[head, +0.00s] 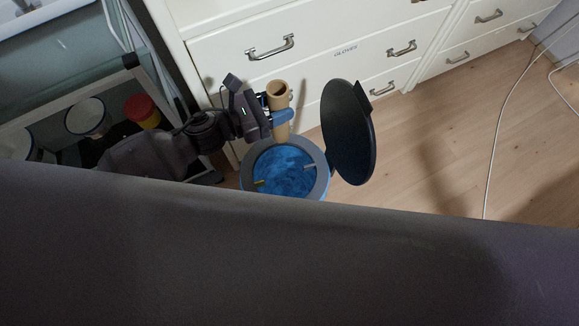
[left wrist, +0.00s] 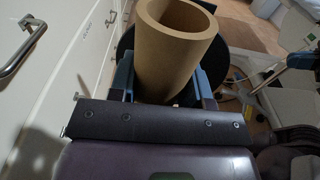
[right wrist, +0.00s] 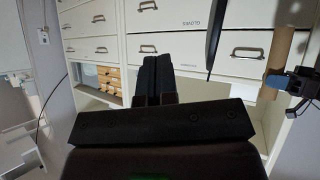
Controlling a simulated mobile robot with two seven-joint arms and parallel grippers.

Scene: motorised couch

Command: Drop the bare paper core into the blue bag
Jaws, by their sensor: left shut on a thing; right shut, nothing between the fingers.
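The bare paper core (head: 279,94) is a brown cardboard tube with an open end. My left gripper (head: 281,117) is shut on it and holds it above the back rim of the round bin. The left wrist view shows the core (left wrist: 172,55) between the two blue fingers. The blue bag (head: 284,172) lines the bin, open upward inside a grey ring. Its front edge is hidden behind the dark surface in front. My right gripper (right wrist: 153,75) is shut and empty in the right wrist view, away from the core (right wrist: 279,62).
The bin's black lid (head: 348,135) stands open on the right of the bag. White drawers (head: 330,50) with metal handles are close behind. A large dark surface (head: 290,260) fills the front. Wooden floor (head: 450,140) on the right is clear except for a cable (head: 503,120).

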